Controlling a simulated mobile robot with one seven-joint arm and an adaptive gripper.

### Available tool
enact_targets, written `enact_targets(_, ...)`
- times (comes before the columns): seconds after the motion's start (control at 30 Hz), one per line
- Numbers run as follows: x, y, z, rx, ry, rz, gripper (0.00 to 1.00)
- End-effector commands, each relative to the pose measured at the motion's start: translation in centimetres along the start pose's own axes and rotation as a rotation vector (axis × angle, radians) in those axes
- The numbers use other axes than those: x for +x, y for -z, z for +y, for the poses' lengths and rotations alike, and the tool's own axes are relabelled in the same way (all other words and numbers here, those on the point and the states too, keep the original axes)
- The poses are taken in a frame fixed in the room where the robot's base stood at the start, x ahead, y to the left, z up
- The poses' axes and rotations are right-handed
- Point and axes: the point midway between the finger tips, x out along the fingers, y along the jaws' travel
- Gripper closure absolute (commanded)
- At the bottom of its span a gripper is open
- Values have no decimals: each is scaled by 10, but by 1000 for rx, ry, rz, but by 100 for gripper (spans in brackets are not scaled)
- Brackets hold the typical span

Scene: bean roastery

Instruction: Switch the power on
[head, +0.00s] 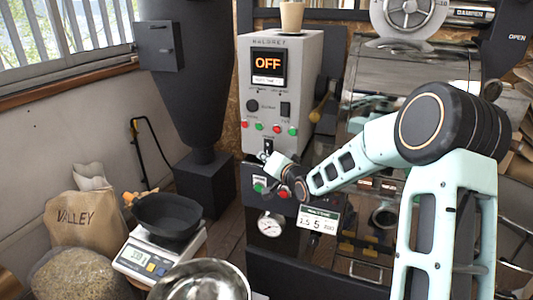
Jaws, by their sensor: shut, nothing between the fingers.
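The grey control box (298,130) stands in the middle of the head view, with a display (268,66) that reads OFF in orange. Under the display are a black knob, a dark switch (285,109) and a row of red and green buttons. A small black power switch (267,146) sits low on the box's front. My gripper (264,157) is shut and empty, with its tip just below or at this switch. I cannot tell whether it touches it. A lower dark panel has a green button (258,186) and a red one, partly hidden by my wrist.
A roaster drum with a handwheel (414,14) stands behind my arm. A gauge (271,224) and a card (318,220) are below. A scale (145,258) with a black bowl, a metal bowl (201,281) and a VALLEY sack (85,222) stand at lower left.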

Motion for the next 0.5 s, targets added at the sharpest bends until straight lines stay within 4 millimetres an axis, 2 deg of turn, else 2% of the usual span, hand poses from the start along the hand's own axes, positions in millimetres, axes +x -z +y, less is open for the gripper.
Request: enact_targets(0.5,6,4,4,0,0,0,100)
